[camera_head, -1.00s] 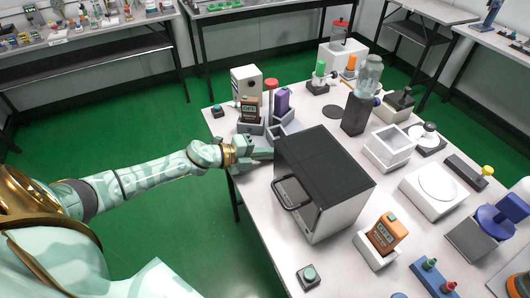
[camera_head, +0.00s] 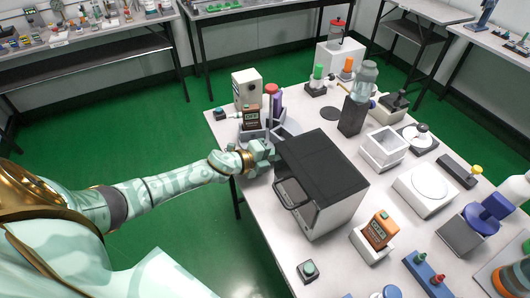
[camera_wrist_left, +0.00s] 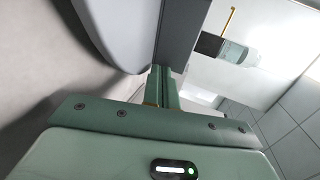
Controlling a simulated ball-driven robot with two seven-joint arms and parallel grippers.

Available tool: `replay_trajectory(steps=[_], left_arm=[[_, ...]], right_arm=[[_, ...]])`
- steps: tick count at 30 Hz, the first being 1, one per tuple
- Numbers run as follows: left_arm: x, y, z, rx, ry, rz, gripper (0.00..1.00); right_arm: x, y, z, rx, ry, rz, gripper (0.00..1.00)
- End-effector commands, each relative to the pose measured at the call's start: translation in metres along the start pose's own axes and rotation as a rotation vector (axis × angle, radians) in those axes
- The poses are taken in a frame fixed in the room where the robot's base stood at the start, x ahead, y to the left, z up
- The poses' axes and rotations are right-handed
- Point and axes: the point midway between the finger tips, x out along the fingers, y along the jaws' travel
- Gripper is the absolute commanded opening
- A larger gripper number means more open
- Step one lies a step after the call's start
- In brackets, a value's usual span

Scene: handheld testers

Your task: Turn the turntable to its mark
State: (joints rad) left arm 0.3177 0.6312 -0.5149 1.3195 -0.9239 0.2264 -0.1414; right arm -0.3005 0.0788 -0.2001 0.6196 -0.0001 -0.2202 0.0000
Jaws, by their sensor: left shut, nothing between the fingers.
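The turntable (camera_head: 284,133) is a grey round tray with compartments at the far left of the table. It carries a dark tester with an orange top (camera_head: 251,116) and a purple upright piece (camera_head: 277,104). A red-capped post (camera_head: 270,89) rises there too. My left gripper (camera_head: 270,152) is at the turntable's near side, beside the black-topped box. Its fingers are shut and empty, and they also show in the left wrist view (camera_wrist_left: 163,88). I cannot tell whether they touch the tray. I cannot make out the turntable's mark. My right gripper is out of view.
The black-topped box (camera_head: 323,164) with a front handle stands close right of my left gripper. A beige case (camera_head: 246,88) stands behind the turntable. A small green-button box (camera_head: 220,113) is at the left edge. An orange tester (camera_head: 380,229) sits in a cradle at the right.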

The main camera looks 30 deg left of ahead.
Motion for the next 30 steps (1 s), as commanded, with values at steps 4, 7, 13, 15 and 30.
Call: replay_trajectory(steps=[4, 7, 13, 15, 30], left_arm=[[0.007, -0.003, -0.003, 0.0, 0.001, -0.001, 0.0], [0.011, -0.004, -0.004, 0.001, 0.0, -0.002, 0.0], [0.016, -0.005, -0.005, 0.0, 0.001, -0.001, 0.0], [0.018, -0.006, -0.006, -0.001, 0.001, -0.001, 0.0], [0.02, -0.006, -0.006, 0.0, 0.001, -0.001, 0.0]], right_arm=[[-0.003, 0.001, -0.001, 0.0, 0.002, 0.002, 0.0], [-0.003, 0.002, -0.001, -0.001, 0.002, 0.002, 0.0], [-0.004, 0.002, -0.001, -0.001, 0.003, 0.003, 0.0], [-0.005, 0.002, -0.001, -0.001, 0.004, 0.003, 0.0], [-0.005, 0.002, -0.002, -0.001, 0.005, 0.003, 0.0]])
